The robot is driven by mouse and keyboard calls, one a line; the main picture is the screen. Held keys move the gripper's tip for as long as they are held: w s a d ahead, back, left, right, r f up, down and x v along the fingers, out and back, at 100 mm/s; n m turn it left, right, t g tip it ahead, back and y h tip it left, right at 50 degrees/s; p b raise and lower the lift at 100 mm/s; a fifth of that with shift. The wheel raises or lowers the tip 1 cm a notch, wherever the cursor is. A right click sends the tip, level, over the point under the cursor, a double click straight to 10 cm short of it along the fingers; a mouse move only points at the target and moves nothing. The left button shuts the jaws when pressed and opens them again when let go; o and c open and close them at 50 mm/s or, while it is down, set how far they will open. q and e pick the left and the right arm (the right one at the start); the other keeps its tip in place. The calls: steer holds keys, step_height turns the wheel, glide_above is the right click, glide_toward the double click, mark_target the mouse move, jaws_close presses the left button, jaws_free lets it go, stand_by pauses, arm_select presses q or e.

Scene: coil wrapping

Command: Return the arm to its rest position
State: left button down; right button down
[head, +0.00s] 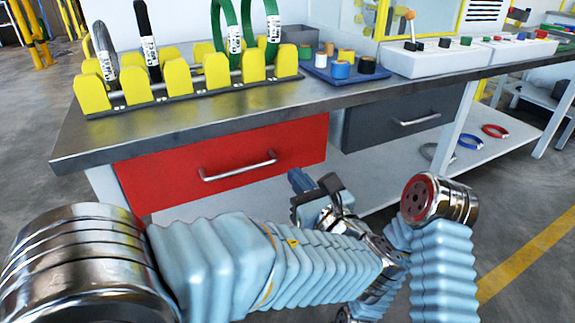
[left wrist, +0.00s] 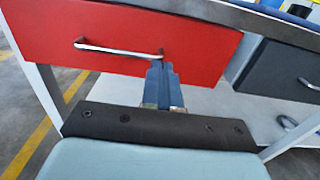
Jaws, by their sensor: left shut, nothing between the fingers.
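My left arm comes in from the left in the head view, and its left gripper (head: 300,180) is in front of the workbench, below the tabletop and near the right end of the red drawer (head: 225,160). In the left wrist view the fingers of the gripper (left wrist: 158,70) are together and hold nothing. They point toward the red drawer (left wrist: 120,40), which is closed. I cannot tell from the pictures how far the fingertips are from the drawer front. My right gripper is not seen in either view.
The metal workbench top (head: 150,128) bears a yellow rack (head: 215,75) with green, grey and black coils, a blue tray (head: 340,75) of tape rolls, and white control boxes (head: 430,60). A grey drawer (head: 392,122) is at the right. Blue and red rings lie on the lower shelf (head: 385,178).

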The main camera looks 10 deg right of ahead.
arm_select(q)
steer(key=w+a+f+n+g+p, duration=0.1)
steer(key=a+f+g, duration=0.2)
steer(key=f, duration=0.4)
steer(key=w+a+f+n+g+p, duration=0.1)
steer(key=a+f+g, duration=0.25)
steer(key=f, duration=0.45)
steer(key=s+a+f+n+g+h+p, duration=0.1)
steer(key=s+a+f+n+g+h, duration=0.2)
steer(key=f+n, duration=0.5)
steer(key=s+a+f+n+g+h+p, duration=0.2)
steer(key=s+a+f+n, duration=0.4)
steer(key=f+n, duration=0.3)
steer(key=s+a+f+n+g+h+p, duration=0.2)
steer(key=s+a+f+n+g+h, duration=0.2)
steer(key=n, duration=1.1)
steer(key=s+a+f+g, duration=0.1)
steer(key=s+f, duration=0.2)
steer(key=f, duration=0.2)
steer(key=shift+f+h, duration=0.25)
steer(key=shift+h, duration=0.15)
